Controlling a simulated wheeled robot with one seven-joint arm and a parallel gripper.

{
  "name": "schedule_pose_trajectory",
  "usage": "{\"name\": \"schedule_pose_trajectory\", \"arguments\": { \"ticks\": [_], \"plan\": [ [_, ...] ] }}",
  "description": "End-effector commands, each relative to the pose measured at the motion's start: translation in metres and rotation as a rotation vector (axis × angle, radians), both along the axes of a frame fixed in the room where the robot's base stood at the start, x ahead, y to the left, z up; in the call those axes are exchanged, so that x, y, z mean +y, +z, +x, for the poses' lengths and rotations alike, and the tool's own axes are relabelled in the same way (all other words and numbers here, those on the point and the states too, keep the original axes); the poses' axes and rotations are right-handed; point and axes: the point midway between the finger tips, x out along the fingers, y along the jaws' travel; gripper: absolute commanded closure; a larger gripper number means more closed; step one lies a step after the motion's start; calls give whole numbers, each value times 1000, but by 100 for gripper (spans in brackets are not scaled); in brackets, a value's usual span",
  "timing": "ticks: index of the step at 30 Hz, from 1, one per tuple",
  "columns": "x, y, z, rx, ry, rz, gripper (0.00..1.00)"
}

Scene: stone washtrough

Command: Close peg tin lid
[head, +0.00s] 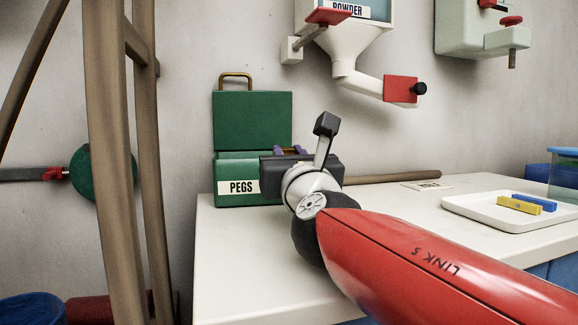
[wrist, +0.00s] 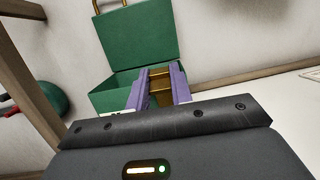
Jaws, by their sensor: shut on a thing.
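The green peg tin (head: 228,170) stands at the back left of the white counter, with a "PEGS" label on its front. Its lid (head: 252,120) is open and stands upright at the back, with a brass handle (head: 236,76) on its top edge. The lid also shows in the wrist view (wrist: 135,38). My gripper (wrist: 158,84) is at the right front of the tin, its purple fingers shut on a gold-brown piece (wrist: 160,98). I cannot tell whether this piece is part of the tin. My gripper's body hides the tin's right front in the head view.
A wooden frame (head: 108,150) stands left of the counter. A powder dispenser (head: 345,40) hangs on the wall above. A white tray (head: 480,212) with a yellow and a blue peg lies at the right. A wooden rod (head: 395,178) lies along the back. The front left counter is clear.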

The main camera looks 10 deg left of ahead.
Motion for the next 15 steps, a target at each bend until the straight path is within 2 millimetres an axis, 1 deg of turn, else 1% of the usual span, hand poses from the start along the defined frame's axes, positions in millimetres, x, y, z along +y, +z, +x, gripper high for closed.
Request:
{"name": "schedule_pose_trajectory", "arguments": {
  "ticks": [5, 6, 9, 10, 11, 15],
  "plan": [
    [0, -1, 0, 3, 1, -2, 100],
    [0, -1, 0, 3, 1, -2, 75],
    [0, -1, 0, 3, 1, -2, 61],
    [0, -1, 0, 3, 1, -2, 57],
    [0, -1, 0, 3, 1, -2, 56],
    [0, 0, 0, 2, 1, 0, 56]
  ]
}}
